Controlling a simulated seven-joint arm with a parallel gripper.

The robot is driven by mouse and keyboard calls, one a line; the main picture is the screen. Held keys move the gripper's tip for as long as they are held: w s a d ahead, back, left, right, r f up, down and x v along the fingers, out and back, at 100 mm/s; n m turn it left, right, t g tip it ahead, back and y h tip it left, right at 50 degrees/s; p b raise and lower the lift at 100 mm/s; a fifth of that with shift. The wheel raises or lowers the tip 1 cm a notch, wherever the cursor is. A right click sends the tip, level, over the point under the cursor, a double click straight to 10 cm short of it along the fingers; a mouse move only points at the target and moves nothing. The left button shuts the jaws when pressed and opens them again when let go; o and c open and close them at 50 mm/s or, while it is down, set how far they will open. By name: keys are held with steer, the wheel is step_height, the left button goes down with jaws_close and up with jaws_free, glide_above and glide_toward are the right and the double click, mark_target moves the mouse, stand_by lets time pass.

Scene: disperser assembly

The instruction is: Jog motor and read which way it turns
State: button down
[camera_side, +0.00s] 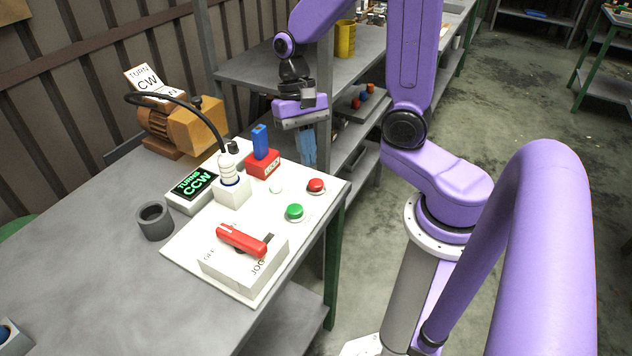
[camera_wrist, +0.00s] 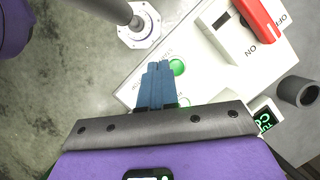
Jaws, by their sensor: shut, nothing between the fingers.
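The orange motor (camera_side: 180,122) sits at the back of the bench with a card (camera_side: 148,82) reading "TURN CW". A black cable runs from it to a white plug on a socket box (camera_side: 232,190). The display (camera_side: 194,185) reads "TURNS CCW" in green; it is partly seen in the wrist view (camera_wrist: 265,120). A red lever (camera_side: 241,239) lies on the white jog box (camera_side: 243,270); I cannot tell its setting. A green button (camera_side: 295,212) and a red button (camera_side: 316,186) stand beside it. My gripper (camera_side: 309,164) is shut and empty, fingers down, near the bench's right edge.
A blue piece (camera_side: 260,138) stands upright in a red block (camera_side: 262,164) near my gripper. A dark hollow cylinder (camera_side: 155,221) stands left of the panel (camera_side: 185,252). The bench's front left is mostly clear. Shelving (camera_side: 250,72) stands behind my gripper.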

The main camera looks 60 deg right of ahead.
steer(key=w+d+m+y, duration=0.1)
steer(key=w+m, duration=0.1)
steer(key=m, duration=0.2)
steer(key=m+t+y, duration=0.5)
steer(key=m+t, duration=0.2)
steer(key=m, duration=1.4)
glide_above(319, 180)
steer(key=shift+f, duration=1.55)
steer(key=shift+f, duration=4.4)
steer(key=shift+f, duration=0.15)
steer(key=shift+f, duration=0.25)
